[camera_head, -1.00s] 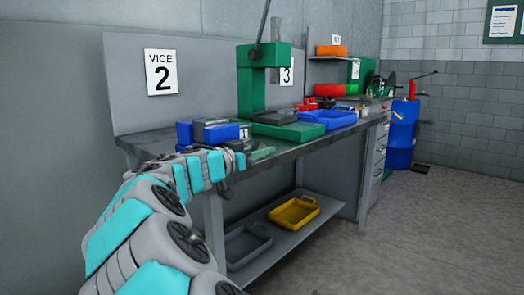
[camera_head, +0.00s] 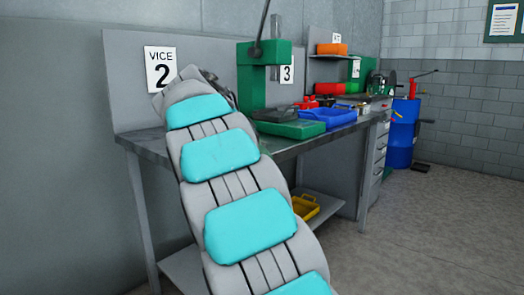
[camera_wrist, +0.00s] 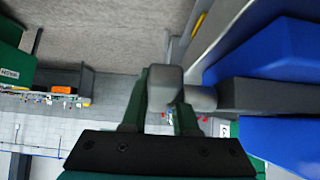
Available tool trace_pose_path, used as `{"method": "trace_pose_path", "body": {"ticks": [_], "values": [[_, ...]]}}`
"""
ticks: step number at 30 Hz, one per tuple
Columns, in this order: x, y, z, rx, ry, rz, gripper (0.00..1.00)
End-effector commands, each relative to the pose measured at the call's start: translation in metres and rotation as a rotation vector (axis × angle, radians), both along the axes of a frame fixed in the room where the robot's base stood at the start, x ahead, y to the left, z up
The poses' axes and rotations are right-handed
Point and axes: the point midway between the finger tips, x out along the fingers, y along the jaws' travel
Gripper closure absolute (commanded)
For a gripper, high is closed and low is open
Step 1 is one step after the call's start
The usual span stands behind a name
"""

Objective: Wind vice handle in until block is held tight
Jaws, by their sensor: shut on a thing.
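The vice shows in the wrist view as blue parts (camera_wrist: 268,52) with grey metal between them, on the right. A grey handle piece (camera_wrist: 166,78) sticks out from it to the left. My gripper (camera_wrist: 163,97) has its green fingers closed around this handle piece. In the head view my raised arm hides the vice, the handle and my gripper. The block cannot be made out in either view, so I cannot tell how the jaws sit on it.
The workbench (camera_head: 143,143) carries a green press (camera_head: 252,85) and a blue tray (camera_head: 327,116) to the right. A yellow tray (camera_head: 306,206) sits on the lower shelf.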

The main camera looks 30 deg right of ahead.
Motion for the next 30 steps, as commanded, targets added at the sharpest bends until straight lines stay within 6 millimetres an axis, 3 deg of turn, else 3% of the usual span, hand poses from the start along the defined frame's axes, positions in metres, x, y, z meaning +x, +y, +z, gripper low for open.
{"method": "trace_pose_path", "body": {"ticks": [15, 30], "values": [[-0.0003, 0.0041, -0.0073, 0.250, 0.091, 0.000, 1.00], [-0.0022, 0.0052, -0.0089, 0.316, 0.116, -0.002, 1.00]]}}
